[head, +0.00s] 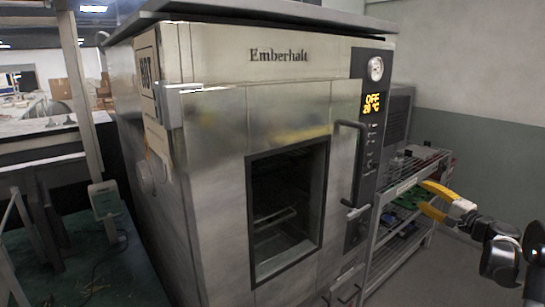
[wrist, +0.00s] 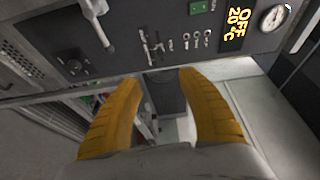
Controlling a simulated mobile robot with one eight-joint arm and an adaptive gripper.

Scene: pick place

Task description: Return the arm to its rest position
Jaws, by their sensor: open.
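My gripper (head: 430,200) has yellow fingers and is at the right of the head view, in front of the shelf rack. It is open and empty. The arm comes in from the right edge. In the wrist view my gripper (wrist: 160,80) shows its two yellow fingers spread apart, with nothing between them. Beyond them is the dark control panel (wrist: 150,45) of the oven. The oven (head: 220,130), marked Emberhalt, fills the middle of the head view, and its windowed door appears closed.
A metal shelf rack (head: 378,240) with green boards stands right of the oven. The oven door's handle (head: 349,165) sticks out toward me. A green-topped table (head: 110,285) is at the lower left. The grey-green wall (head: 480,150) is behind on the right.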

